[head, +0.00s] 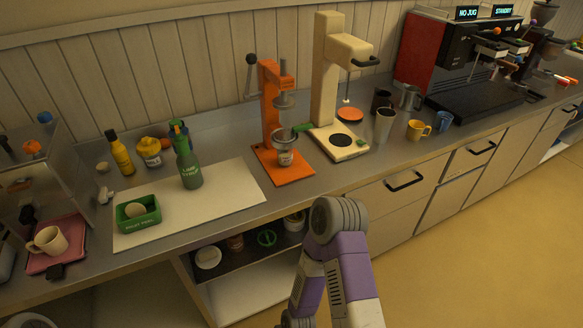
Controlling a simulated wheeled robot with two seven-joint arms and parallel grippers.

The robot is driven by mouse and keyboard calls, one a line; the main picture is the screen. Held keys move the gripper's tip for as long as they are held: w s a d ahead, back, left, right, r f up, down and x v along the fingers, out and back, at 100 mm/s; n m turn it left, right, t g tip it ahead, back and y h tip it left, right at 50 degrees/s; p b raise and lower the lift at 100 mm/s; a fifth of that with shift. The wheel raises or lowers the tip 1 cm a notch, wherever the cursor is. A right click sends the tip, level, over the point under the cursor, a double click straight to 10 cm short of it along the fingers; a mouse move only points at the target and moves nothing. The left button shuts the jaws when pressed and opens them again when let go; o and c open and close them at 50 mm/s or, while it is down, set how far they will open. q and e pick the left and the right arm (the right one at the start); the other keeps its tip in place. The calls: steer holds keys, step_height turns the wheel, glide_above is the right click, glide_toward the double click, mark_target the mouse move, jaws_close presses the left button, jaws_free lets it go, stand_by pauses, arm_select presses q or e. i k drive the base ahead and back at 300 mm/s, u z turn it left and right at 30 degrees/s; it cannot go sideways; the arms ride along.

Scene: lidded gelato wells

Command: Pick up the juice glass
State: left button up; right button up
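An orange citrus press (268,110) stands on the counter left of the picture's middle. A small glass-like vessel (285,158) stands on its orange base, under the press cup. It looks like the juice glass, but it is small and its contents are unclear. The press cup and spout sit close above it. Neither of my grippers is in view. Only purple and white links of one of my arms show at the bottom middle, in front of the counter and below its top.
A cream mixer-like machine (328,75) stands right of the press, with a tall cup (384,124) and yellow mug (417,130) beyond. An open shelf (240,285) lies below.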

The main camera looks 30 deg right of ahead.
mark_target(284, 157)
steer(key=k, duration=1)
steer(key=z, duration=0.9)
steer(key=i, duration=1.45)
steer(key=u, duration=0.55)
